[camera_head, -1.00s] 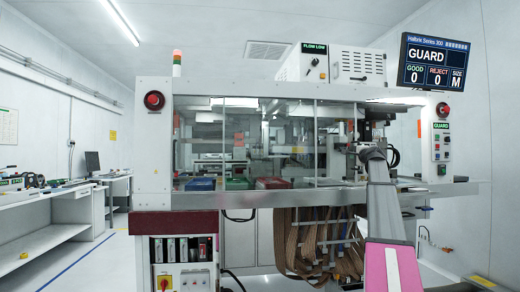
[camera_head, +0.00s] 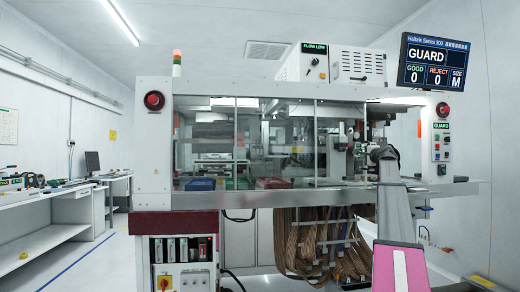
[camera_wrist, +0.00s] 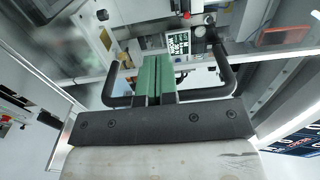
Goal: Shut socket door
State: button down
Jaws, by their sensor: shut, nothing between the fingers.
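My gripper (camera_wrist: 152,80) shows in the wrist view as two green fingers pressed together, with nothing between them. Black bent bars flank the fingers. In the head view my arm reaches up at the right to the open right end of the test handler (camera_head: 260,200). My fingertips cannot be made out there. Beyond the fingertips in the wrist view is a small dark panel with pale markings (camera_wrist: 179,44). I cannot pick out the socket door for certain in either view, nor tell its state. No contact between the fingers and the machine is visible.
Clear windows (camera_head: 280,145) front the handler, left of my arm. Blue (camera_head: 201,184), green (camera_head: 237,184) and red (camera_head: 272,183) trays lie behind them. Brown ribbon cables (camera_head: 315,245) hang below. The raised monitor (camera_head: 434,62) reads GUARD. A bench (camera_head: 60,200) stands far left.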

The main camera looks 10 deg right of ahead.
jog(key=d, duration=1.6)
jog(key=shift+w, duration=0.3)
jog(key=shift+d, duration=0.2)
jog(key=d, duration=1.9)
jog(key=shift+w+d, duration=0.35)
jog(key=shift+d, duration=0.05)
jog(key=s, duration=0.6)
jog(key=shift+d, duration=0.4)
dwell(0.5)
dwell(0.4)
